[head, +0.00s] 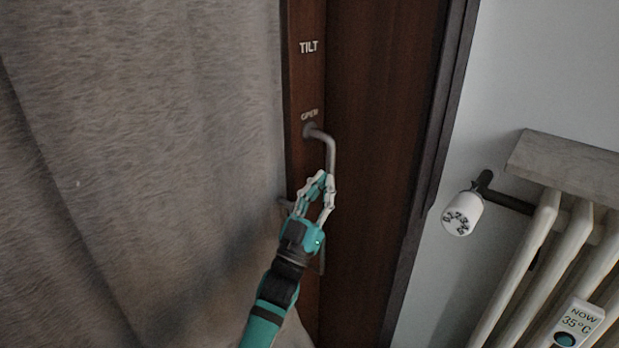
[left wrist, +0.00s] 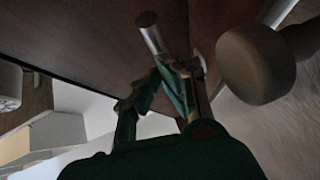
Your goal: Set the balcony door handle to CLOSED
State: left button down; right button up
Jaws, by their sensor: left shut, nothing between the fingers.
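The balcony door handle (head: 331,152) is a grey bent lever on the dark brown door frame. Its mount sits just below the OPEN label (head: 310,115); it reaches right, then bends down. The TILT label (head: 309,47) is higher on the same frame. My left gripper (head: 325,178) is shut with nothing held, its fingertips at the lower end of the lever. Whether they touch it I cannot tell. In the left wrist view the fingers (left wrist: 176,72) are close to a grey bar end (left wrist: 152,37), which looks like the lever. No CLOSED label is visible. My right gripper is out of view.
A grey-brown curtain (head: 140,150) hangs left of the door frame. On the right wall is a radiator (head: 525,265) with a white valve knob (head: 462,213) and a 35°C display (head: 578,322). A rounded knob-like thing (left wrist: 256,64) is close by in the left wrist view.

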pick_arm(q)
jog(key=v, duration=1.2)
notch_tip(320, 180, down, 23)
jog(key=a+n+g+y+p, duration=0.2)
jog(key=g+y, duration=0.3)
jog(key=y, duration=0.1)
jog(key=s+a+f+n+g+y, duration=0.1)
jog(key=s+a+f+g, duration=0.2)
jog(key=f, duration=0.5)
jog(key=s+a+f+g+y, duration=0.15)
jog(key=s+f, duration=0.25)
jog(key=f, duration=0.5)
jog(key=s+a+f+g+y+p, duration=0.1)
jog(key=s+a+f+g, duration=0.25)
jog(key=s+f, duration=0.55)
jog(key=s+a+f+g+y+p, duration=0.15)
jog(key=s+f+g, duration=0.25)
jog(key=s+f, duration=0.45)
jog(key=s+a+f+g, duration=0.2)
jog(key=s, duration=0.9)
jog(key=s+a+f+g, duration=0.2)
jog(key=s+a+g, duration=0.1)
jog(key=s, duration=0.8)
jog(key=shift+s+p, duration=0.35)
jog(key=shift+s, duration=0.05)
